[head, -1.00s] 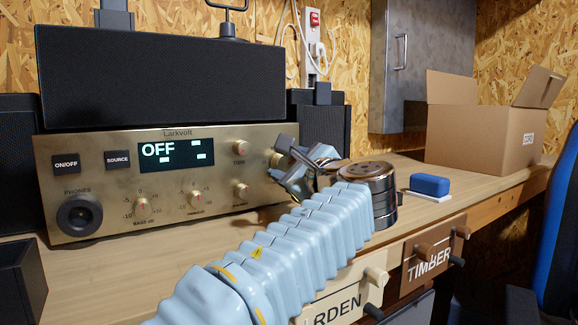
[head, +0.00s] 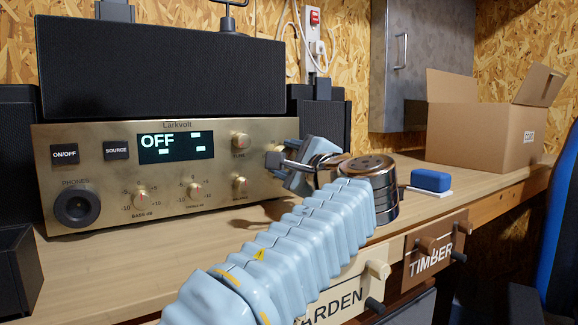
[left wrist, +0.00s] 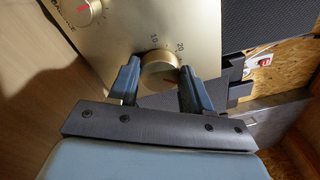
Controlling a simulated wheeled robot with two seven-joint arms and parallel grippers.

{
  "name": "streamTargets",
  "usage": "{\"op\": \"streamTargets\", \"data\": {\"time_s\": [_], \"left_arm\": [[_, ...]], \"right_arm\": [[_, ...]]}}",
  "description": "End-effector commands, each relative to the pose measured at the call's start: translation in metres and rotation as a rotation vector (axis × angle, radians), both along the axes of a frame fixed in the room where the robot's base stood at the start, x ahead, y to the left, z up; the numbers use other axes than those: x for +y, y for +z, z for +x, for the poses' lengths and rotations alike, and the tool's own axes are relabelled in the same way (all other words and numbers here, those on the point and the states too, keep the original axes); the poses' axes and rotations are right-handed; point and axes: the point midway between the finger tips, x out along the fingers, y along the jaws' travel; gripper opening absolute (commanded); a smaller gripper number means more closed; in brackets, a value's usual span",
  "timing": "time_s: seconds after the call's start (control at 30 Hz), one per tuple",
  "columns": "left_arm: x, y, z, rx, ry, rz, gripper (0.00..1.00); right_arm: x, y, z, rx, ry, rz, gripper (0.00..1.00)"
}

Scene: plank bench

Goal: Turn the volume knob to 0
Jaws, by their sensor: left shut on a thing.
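A brass-fronted amplifier (head: 110,175) marked Larkvolt stands on the bench, its display (head: 175,148) reading OFF. My left gripper (head: 275,160) is at the right end of its front panel. In the left wrist view the gripper (left wrist: 160,70) has one finger on each side of a large brass volume knob (left wrist: 158,72), shut on it. In the head view the gripper largely hides this knob. My right gripper is not in view.
A blue block (head: 430,180) and an open cardboard box (head: 475,140) are farther right.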

Motion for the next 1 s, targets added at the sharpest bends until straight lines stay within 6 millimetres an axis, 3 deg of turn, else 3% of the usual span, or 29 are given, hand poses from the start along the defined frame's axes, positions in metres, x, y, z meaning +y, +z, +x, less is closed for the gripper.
{"op": "streamTargets", "data": {"time_s": [0.4,0.97,1.0], "left_arm": [[0.0,-0.0027,-0.0001,-0.12,0.001,-0.166,0.18],[-0.0001,-0.0026,0.0,-0.137,0.001,-0.193,0.18],[0.0,-0.0025,0.0,-0.137,0.001,-0.193,0.55]], "right_arm": [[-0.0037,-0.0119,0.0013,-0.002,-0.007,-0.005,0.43],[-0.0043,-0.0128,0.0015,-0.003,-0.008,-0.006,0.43],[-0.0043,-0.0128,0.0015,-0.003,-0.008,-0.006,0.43]]}}
